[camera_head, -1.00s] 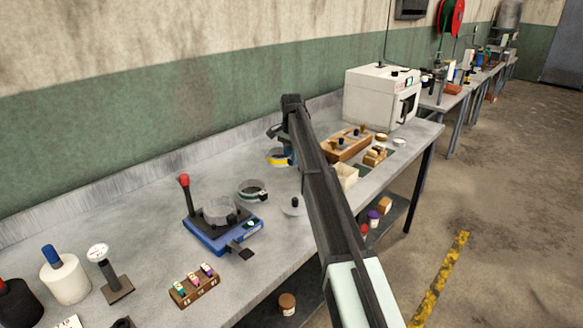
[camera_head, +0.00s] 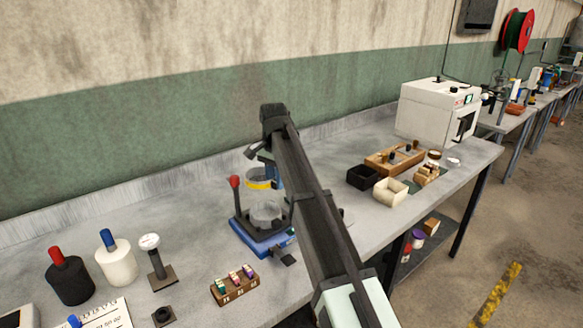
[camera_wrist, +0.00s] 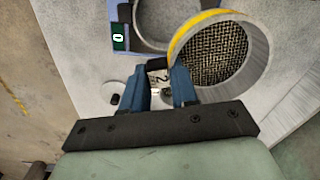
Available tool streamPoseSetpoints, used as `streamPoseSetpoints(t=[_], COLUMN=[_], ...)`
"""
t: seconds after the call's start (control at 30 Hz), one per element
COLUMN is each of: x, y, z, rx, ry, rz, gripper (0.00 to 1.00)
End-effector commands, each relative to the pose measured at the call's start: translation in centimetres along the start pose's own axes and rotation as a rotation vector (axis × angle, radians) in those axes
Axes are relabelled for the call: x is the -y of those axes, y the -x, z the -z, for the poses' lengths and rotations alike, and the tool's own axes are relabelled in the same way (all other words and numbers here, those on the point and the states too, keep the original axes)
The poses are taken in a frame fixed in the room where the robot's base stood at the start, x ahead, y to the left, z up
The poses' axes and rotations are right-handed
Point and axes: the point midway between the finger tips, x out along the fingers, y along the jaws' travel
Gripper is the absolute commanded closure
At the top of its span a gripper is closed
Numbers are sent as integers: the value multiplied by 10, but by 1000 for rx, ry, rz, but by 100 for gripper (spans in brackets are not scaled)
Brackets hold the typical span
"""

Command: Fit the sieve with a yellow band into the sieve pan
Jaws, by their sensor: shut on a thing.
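The sieve with a yellow band (camera_head: 259,180) is held above the bench, beyond and above the sieve pan. In the wrist view the sieve (camera_wrist: 212,52) shows its mesh and a yellow rim. My gripper (camera_wrist: 160,74) is shut on the sieve's small tab, which carries a "2" label. The grey round sieve pan (camera_head: 267,212) sits on a blue-based device with a red-knobbed lever. In the wrist view part of the pan (camera_wrist: 141,30) shows beside the sieve, partly covered by it. The sieve is not seated in the pan.
A lid with a black knob (camera_wrist: 108,94) lies on the bench. A rack of small coloured pieces (camera_head: 234,287) stands in front of the device. Bottles (camera_head: 115,262) stand left. Open boxes (camera_head: 390,192), a wooden block (camera_head: 385,162) and a white oven (camera_head: 432,112) are to the right.

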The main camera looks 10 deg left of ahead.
Motion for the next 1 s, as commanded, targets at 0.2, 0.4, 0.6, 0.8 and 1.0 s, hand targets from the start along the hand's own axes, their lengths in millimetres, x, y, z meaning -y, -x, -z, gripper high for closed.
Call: streamPoseSetpoints(t=[0.2,0.4,0.6,0.8,1.0], x=[-38,-44,-44,-44,-44], y=[-9,-10,-16,-28,-42], z=[-28,-33,-32,-32,-32], rx=[0,0,0,1,0], ry=[25,57,62,61,61], rz=[0,0,0,-1,0], gripper=[100,100,100,100,100])
